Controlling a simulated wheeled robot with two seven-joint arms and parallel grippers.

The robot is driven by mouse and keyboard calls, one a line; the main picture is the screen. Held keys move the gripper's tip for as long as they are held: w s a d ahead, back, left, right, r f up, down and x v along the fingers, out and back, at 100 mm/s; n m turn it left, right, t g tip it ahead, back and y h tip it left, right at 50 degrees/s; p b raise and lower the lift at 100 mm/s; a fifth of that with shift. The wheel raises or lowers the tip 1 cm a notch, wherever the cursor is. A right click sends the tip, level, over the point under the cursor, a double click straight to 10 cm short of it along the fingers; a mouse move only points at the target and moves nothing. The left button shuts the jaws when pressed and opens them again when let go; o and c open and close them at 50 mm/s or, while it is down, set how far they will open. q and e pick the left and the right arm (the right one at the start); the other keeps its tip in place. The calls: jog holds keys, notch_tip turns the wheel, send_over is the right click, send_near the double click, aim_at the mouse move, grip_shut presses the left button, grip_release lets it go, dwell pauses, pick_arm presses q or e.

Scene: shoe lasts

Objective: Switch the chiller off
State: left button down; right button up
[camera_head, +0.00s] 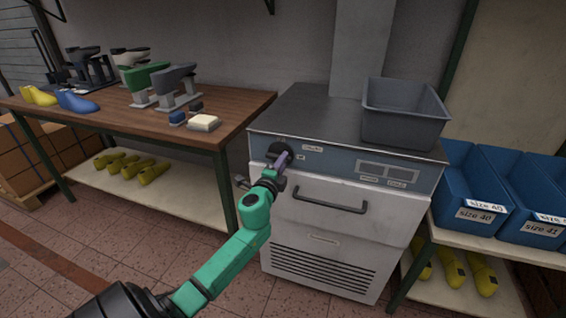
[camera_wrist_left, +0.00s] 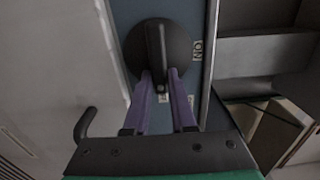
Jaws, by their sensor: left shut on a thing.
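The chiller (camera_head: 318,225) is a pale cabinet with a blue-grey control strip, standing right of the workbench. Its round black knob (camera_head: 281,151) sits at the left end of the strip. In the left wrist view the knob (camera_wrist_left: 158,50) has a raised bar, with an "ON" label (camera_wrist_left: 197,50) beside it. My left gripper (camera_head: 284,160) reaches the knob from the front. In the left wrist view its purple fingers (camera_wrist_left: 161,82) are shut on the knob's bar, one on each side. My right gripper is not in view.
A grey bin (camera_head: 404,112) stands on the chiller's top. A drawer handle (camera_head: 330,203) sticks out below the strip. The wooden workbench (camera_head: 235,105) with shoe lasts is at left. Blue size boxes (camera_head: 470,190) stand on a shelf at right.

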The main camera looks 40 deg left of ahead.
pick_arm(q)
jog(key=c, duration=0.7)
grip_release()
jog(key=shift+c, duration=0.2)
jog(key=v, duration=1.4)
jog(key=shift+s+b, duration=0.3)
jog(key=shift+b, duration=0.15)
jog(key=shift+d+f, duration=0.1)
jog(key=shift+f, duration=0.05)
